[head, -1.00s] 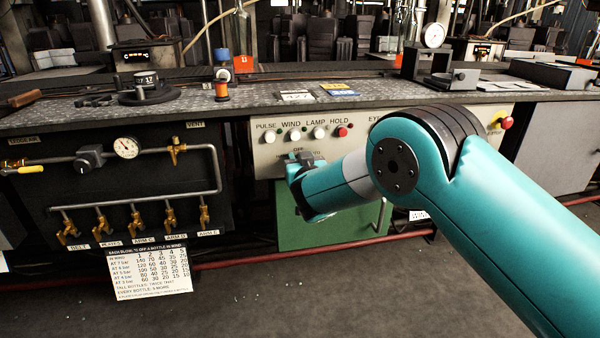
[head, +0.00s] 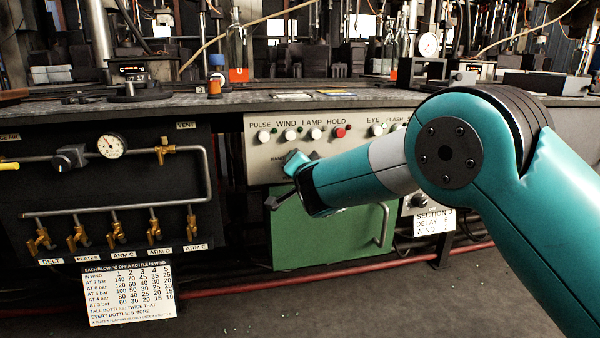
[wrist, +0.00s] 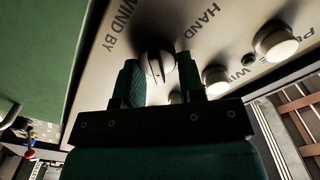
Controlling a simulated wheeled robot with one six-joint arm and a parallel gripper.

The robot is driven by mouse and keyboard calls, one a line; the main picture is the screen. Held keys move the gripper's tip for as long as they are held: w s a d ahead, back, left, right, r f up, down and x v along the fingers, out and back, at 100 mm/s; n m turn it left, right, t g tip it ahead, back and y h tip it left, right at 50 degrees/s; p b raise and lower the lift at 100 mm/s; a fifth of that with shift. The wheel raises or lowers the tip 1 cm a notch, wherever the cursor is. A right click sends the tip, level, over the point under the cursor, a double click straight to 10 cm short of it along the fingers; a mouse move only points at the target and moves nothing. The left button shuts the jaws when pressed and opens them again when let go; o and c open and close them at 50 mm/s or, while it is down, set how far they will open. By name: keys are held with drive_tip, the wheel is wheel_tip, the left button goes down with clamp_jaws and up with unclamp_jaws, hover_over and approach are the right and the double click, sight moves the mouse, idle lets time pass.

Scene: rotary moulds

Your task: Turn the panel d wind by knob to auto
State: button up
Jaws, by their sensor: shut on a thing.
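The words WIND BY and HAND are readable on the panel beside the knob. The AUTO mark is not visible. In the head view my gripper (head: 284,182) is at the panel's lower left, by the HAND label, and hides the knob.
White push buttons (head: 289,134) and a red HOLD button (head: 340,131) are just above the gripper. A green door (head: 340,240) with a handle is below. A black valve board (head: 110,190) is at the left, and a metal bench (head: 200,104) runs above.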

drive_tip(key=shift+m, duration=0.3)
drive_tip(key=shift+f, duration=0.1)
drive_tip(key=o, duration=0.9)
drive_tip(key=b+v, duration=0.1)
drive_tip(key=v, duration=1.6)
drive_tip(key=shift+s+d, duration=0.1)
drive_tip(key=shift+s, duration=0.1)
